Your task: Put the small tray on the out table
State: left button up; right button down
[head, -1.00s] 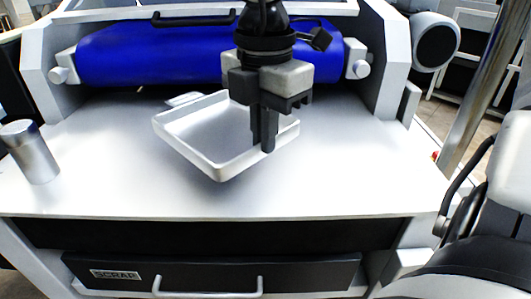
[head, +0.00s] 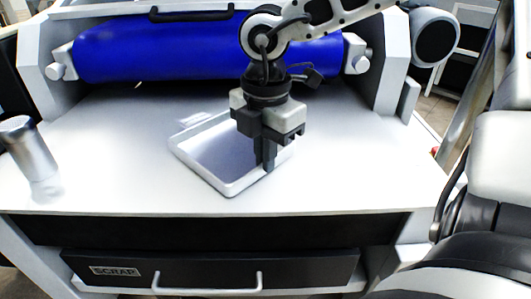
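The small tray (head: 205,170) is a shallow, pale, square tray with a low rim. It sits at or just above the white table (head: 350,170) in front of the blue roller, one corner towards me; whether it touches is hard to tell. My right gripper (head: 266,160) points down at the tray's right side, its fingers closed on the rim wall there. The gripper hides the tray's right back part. My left gripper is not in view. No label shows whether this white surface is the out table.
The blue roller (head: 160,50) spans the back between white side supports. A metal cylinder (head: 30,155) stands at the table's left edge. A black drawer marked SCRAP (head: 200,271) is below the front edge. The table is clear right of the tray.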

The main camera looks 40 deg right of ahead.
jog(key=c, duration=1.6)
grip_release()
jog(key=shift+f, duration=0.1)
jog(key=shift+r+p, duration=0.45)
jog(key=shift+r, duration=0.1)
notch_tip(320, 180, up, 11)
jog(key=shift+r, duration=0.15)
jog(key=shift+s, duration=0.1)
